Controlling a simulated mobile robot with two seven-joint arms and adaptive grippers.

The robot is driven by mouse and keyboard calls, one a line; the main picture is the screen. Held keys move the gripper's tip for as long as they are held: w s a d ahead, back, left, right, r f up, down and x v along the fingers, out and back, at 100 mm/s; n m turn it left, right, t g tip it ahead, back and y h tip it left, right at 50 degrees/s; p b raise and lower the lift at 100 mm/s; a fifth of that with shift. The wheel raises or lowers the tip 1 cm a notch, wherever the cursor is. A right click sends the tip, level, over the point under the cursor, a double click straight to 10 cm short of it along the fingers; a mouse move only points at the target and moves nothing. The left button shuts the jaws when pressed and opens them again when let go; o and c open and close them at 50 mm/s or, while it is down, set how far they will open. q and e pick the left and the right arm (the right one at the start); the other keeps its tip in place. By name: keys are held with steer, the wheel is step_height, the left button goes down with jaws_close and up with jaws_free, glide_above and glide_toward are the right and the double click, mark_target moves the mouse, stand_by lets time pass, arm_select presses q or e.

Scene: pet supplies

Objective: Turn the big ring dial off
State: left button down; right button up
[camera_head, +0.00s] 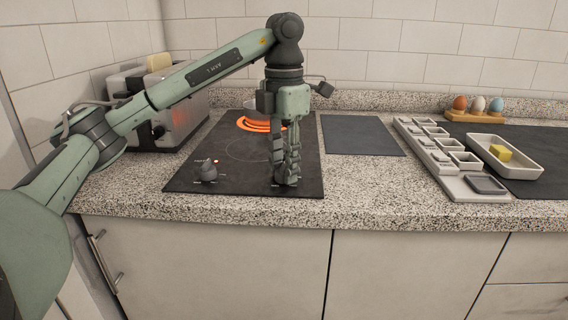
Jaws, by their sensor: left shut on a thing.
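The black cooktop (185,180) lies on the counter. One ring (262,123) at its back glows orange, partly hidden by my left arm and gripper. A fainter, unlit ring outline shows in front of it. A dark dial (208,171) stands at the cooktop's front left, with a small red light beside it. My left gripper (286,180) points straight down at the front right of the cooktop. Its fingers are shut on a dial there, which they mostly hide. I cannot tell from labels which dial belongs to the big ring. My right gripper is not in view.
A toaster (180,122) with bread stands left of the cooktop, behind my left arm. A dark mat (360,135) lies to the right. Further right are a tray of small dishes (440,158), a white dish (520,166) with a yellow block, and an egg holder (476,117).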

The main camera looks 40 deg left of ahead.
arm_select(q)
steer(key=shift+n, duration=0.6)
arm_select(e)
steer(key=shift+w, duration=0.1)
arm_select(q)
steer(key=shift+n, duration=0.3)
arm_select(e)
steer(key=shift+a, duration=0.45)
arm_select(q)
steer(key=c, duration=1.2)
jaws_free()
steer(key=shift+o, duration=0.2)
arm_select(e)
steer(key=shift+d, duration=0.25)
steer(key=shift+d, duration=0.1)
arm_select(q)
step_height(320, 180, up, 12)
